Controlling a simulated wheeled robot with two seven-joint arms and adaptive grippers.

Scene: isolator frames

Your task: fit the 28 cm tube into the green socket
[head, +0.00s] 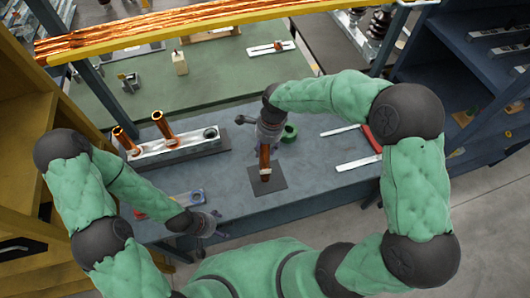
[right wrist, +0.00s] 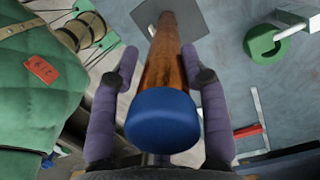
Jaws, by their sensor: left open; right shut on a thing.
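My right gripper (head: 266,143) is shut on a copper-brown tube (head: 265,162) and holds it roughly upright above a dark square plate (head: 267,180). The right wrist view shows the tube (right wrist: 172,55) between the two purple fingers (right wrist: 160,85), with a blue cap (right wrist: 163,120) on its near end. I cannot tell whether its far end touches the plate. A green ring-shaped part (head: 290,132), which looks like the socket, lies just right of the gripper; it also shows in the right wrist view (right wrist: 261,48). My left gripper (head: 212,224) is open and empty at the bench's front edge.
A pale rack (head: 180,146) on the left holds two copper tubes (head: 161,122). A red-handled tool (head: 372,139) and pale flat bars (head: 358,164) lie on the right. Small blue parts (head: 197,196) lie near my left gripper. A yellow beam (head: 200,33) crosses behind.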

